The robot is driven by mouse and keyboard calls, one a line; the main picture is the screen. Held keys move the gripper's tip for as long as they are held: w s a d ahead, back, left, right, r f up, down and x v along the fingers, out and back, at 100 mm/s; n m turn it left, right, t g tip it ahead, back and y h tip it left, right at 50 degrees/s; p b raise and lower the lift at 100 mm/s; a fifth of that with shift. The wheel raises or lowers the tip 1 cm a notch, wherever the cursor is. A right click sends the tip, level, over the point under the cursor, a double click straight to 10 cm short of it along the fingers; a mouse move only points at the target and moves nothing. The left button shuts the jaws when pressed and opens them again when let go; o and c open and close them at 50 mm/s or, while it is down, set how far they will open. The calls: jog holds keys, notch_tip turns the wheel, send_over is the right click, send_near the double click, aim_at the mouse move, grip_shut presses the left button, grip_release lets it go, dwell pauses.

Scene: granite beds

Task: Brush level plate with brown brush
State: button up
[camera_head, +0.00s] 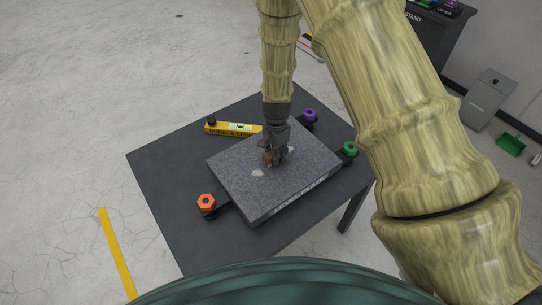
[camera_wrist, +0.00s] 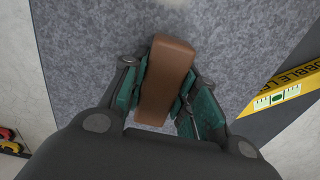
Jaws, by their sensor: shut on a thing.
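The level plate is a speckled grey granite slab (camera_head: 235,178) on a dark table, with pale patches on its top. It also fills much of the wrist view (camera_wrist: 90,50). My gripper (camera_head: 270,155) points down over the middle of the slab. In the wrist view its green-padded fingers (camera_wrist: 160,100) are shut on the brown brush (camera_wrist: 168,70), whose brown block lies between them. The brush shows as a small brown bit (camera_head: 267,158) in the head view. Its underside is hidden, so I cannot tell whether it touches the slab.
The dark table (camera_head: 150,165) has free room at its left. Around the slab are an orange knob (camera_head: 206,201), a purple knob (camera_head: 310,114) and a green knob (camera_head: 350,148). A yellow bubble level (camera_head: 232,128) lies behind it. A grey bin (camera_head: 488,98) and green dustpan (camera_head: 510,143) are right.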

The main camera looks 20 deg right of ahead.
jog(key=shift+w+d+f, duration=0.15)
jog(key=shift+d, duration=0.5)
jog(key=shift+r+p, duration=0.6)
jog(key=shift+r, duration=0.35)
